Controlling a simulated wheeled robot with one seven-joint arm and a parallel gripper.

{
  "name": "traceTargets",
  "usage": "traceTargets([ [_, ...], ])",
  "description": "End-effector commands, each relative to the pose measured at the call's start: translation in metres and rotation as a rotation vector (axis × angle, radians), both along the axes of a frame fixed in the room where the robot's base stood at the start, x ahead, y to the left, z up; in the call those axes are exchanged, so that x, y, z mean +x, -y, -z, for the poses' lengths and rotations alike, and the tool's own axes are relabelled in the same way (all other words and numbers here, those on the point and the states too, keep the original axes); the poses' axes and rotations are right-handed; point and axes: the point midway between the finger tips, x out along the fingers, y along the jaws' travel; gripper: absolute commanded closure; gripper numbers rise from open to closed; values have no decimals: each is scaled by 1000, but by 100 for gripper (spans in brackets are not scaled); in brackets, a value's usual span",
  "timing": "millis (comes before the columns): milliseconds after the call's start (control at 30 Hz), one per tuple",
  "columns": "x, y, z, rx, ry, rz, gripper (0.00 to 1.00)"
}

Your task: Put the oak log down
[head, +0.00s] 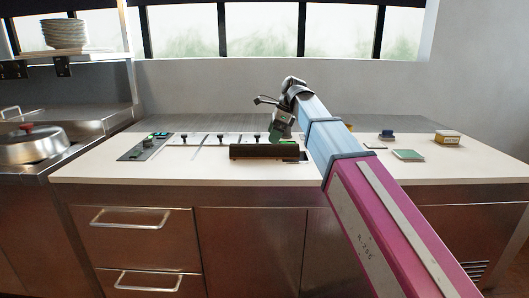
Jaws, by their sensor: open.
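Nothing shows clearly between the fingers.
A dark control panel (145,147) and several small dark-knobbed fixtures lie left of the log. A lidded steel pot (32,144) stands far left.

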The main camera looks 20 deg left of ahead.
Motion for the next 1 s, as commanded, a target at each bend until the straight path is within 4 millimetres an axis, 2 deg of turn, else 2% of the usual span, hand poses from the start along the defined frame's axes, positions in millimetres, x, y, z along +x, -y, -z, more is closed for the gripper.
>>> traceTargets([
  [100, -2, -5, 13, -1, -1, -2, 4],
  [333, -2, -12, 26, -1, 1, -1, 4],
  [600, -4, -26, 59, -2, 0, -1, 4],
  [867, -4, -28, 62, -1, 2, -1, 4],
  [967, -4, -28, 62, -1, 2, -1, 34],
  [1000, -4, -28, 62, -1, 2, -1, 47],
])
